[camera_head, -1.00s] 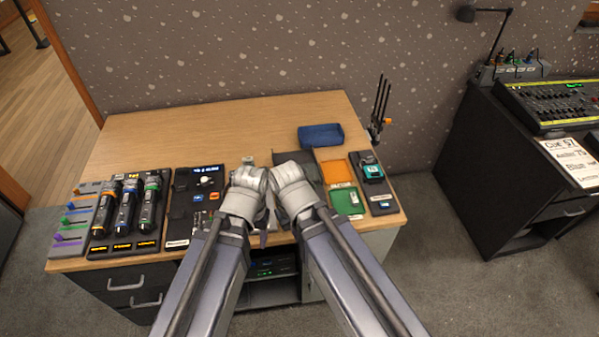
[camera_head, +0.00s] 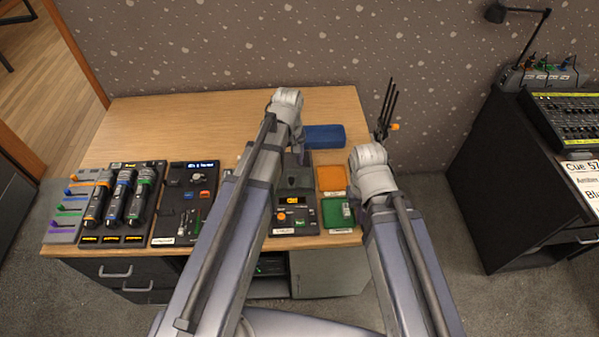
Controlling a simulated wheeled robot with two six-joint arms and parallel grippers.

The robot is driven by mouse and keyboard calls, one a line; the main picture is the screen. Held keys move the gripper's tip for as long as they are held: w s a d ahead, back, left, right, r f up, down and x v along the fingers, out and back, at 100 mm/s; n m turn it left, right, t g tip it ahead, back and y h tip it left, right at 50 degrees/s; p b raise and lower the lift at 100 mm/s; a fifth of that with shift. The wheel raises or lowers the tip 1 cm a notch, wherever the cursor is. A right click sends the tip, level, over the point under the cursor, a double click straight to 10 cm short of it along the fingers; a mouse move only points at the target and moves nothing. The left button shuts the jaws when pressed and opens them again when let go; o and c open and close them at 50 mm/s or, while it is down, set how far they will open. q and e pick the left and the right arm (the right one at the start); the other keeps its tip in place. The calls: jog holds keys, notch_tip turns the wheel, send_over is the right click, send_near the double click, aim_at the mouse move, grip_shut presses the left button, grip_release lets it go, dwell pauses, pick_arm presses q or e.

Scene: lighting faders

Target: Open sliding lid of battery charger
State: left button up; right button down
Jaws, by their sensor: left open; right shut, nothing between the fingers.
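A black unit (camera_head: 294,219) lies near the front edge of the desk, between my two arms. It has a dark raised cover at its far end, a small lit orange display and an orange knob. It may be the battery charger, but I cannot read its label. My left arm passes over its left side, and its wrist is above the back of the desk, beyond the unit. My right wrist is to the right of the unit, over the desk's right end.
A green tray (camera_head: 336,213) and an orange tray (camera_head: 332,178) lie right of the unit. A blue bin (camera_head: 325,137) stands behind them. A black panel (camera_head: 184,205), a rack of flashlight-like devices (camera_head: 123,209) and coloured sliders (camera_head: 78,207) fill the left front. The back left desk is clear.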

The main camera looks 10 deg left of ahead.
aim_at(291, 179)
pick_arm(q)
jog(key=shift+d+f+b, duration=0.1)
jog(key=shift+f+b, duration=0.35)
jog(key=shift+f, duration=0.1)
notch_tip(291, 179, down, 7)
jog(key=b, duration=0.6)
jog(key=shift+r+b, duration=0.15)
jog(key=shift+b, duration=0.2)
grip_shut()
dwell(0.5)
